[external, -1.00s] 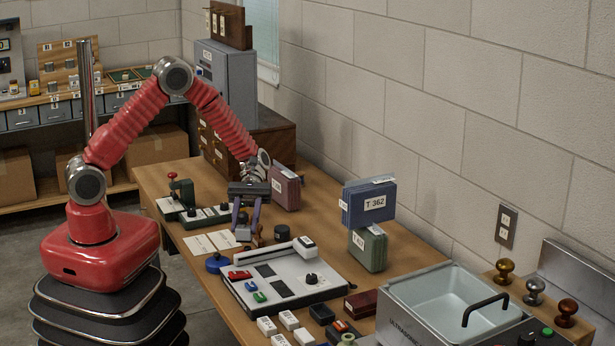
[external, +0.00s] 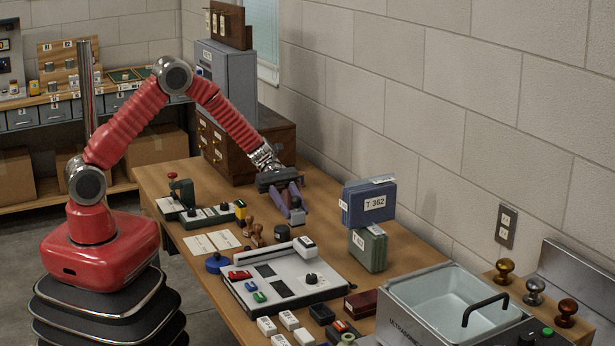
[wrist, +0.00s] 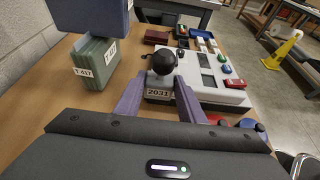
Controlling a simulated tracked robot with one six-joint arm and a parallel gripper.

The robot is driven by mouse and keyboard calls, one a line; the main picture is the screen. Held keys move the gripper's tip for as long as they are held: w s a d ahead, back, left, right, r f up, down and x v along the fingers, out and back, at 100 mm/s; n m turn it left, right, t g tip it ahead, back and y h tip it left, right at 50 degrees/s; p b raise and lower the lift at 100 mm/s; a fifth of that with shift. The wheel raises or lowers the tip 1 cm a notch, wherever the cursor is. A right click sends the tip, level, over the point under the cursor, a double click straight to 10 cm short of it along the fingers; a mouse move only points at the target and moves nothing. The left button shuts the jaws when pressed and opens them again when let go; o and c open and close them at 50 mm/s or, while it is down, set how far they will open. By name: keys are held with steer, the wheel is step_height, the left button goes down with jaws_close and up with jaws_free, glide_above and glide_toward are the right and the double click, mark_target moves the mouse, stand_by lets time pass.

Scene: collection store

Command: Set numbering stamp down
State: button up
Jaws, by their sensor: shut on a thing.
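The numbering stamp (wrist: 163,62) has a round black knob and a pale label reading 2031. In the wrist view it sits between the two purple fingers of my gripper (wrist: 160,88), which is shut on it. In the external view my gripper (external: 293,208) is low over the wooden table (external: 325,210), left of the green box. The stamp is mostly hidden there by the fingers. I cannot tell whether its base touches the table.
A blue box marked T 362 (external: 368,203) rests on a green box (external: 368,249) to the right. A white control panel (external: 285,282) lies in front, with two wooden stamps (external: 254,232) and a black round pot (external: 281,233) behind it.

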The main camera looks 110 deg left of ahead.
mark_target(293, 225)
step_height(293, 225, down, 6)
steer(key=shift+r, duration=0.15)
stand_by(0.3)
steer(key=shift+f, duration=1.9)
steer(key=o, duration=1.2)
steer(key=v, duration=1.2)
